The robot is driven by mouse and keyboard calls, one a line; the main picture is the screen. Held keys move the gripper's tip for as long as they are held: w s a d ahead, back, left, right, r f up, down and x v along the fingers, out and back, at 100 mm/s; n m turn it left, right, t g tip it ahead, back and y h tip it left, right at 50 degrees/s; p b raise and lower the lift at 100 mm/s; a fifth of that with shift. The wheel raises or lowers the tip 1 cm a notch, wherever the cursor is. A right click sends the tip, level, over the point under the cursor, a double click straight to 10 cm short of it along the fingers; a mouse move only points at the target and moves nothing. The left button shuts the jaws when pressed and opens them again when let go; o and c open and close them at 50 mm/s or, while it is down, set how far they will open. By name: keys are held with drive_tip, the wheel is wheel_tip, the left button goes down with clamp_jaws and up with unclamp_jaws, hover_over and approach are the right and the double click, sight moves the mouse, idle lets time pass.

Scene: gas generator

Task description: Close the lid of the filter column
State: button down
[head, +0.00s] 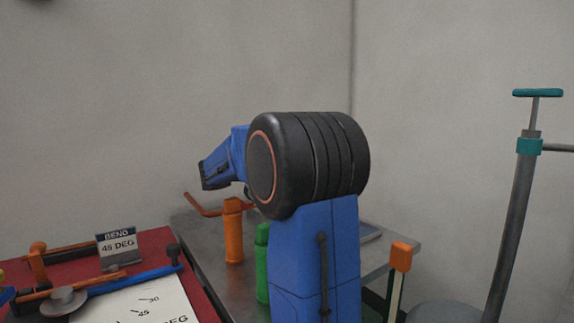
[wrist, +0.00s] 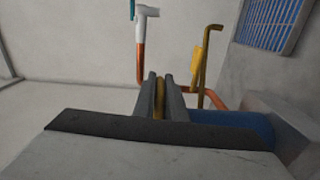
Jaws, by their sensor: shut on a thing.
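My gripper (wrist: 160,93) shows in the wrist view, with its two grey fingers close together. They are shut on a thin yellow-brown piece (wrist: 159,101), upright between them. Most of that piece is hidden by the fingers and the dark gripper body, so I cannot tell whether it belongs to the lid. I cannot make out the filter column or its lid for certain in either view. In the head view my blue arm with its black joint fills the middle, and the fingers cannot be made out.
A metal table (head: 199,245) carries an orange cylinder (head: 233,238) and a green cylinder (head: 262,262). A red bench (head: 160,245) stands left, a teal-handled post (head: 523,170) right. The wrist view shows a white-topped copper pipe (wrist: 140,65) and a mustard bent pipe (wrist: 205,62).

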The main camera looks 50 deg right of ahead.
drive_tip(key=shift+f, duration=0.2)
drive_tip(key=c, duration=1.8)
unclamp_jaws()
drive_tip(key=shift+a+r, duration=0.1)
drive_tip(key=v, duration=1.7)
drive_tip(key=shift+w+a, duration=0.15)
drive_tip(key=shift+w, duration=0.05)
